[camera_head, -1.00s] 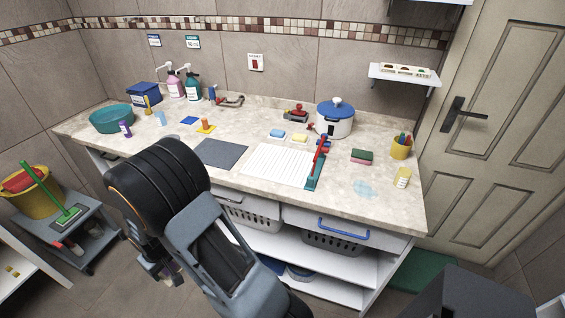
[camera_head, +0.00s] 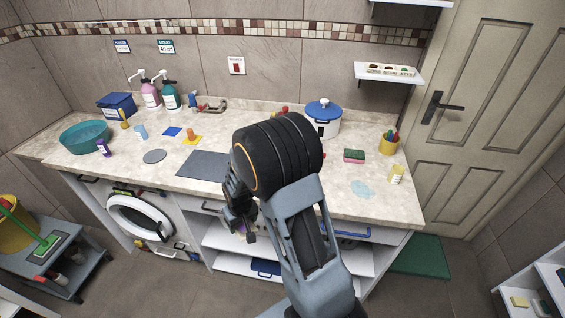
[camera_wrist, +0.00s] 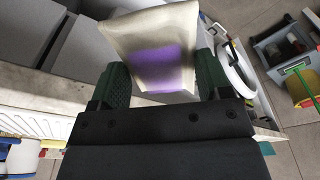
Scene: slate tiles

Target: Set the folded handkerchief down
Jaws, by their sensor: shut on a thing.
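The folded handkerchief (camera_wrist: 150,35) shows in the wrist view as a cream cloth with a purple patch low on its face. It sits between the two dark green fingers of my gripper (camera_wrist: 160,80), which is shut on it. In the head view my gripper (camera_head: 240,212) hangs at the counter's front edge, left of my arm's big black joint. The handkerchief is mostly hidden there.
The stone counter (camera_head: 120,172) has a dark grey mat (camera_head: 203,166), a grey disc (camera_head: 154,156), a teal bowl (camera_head: 85,137) and a white pot (camera_head: 326,124). A round white door (camera_head: 140,217) is below. My arm hides the counter's middle.

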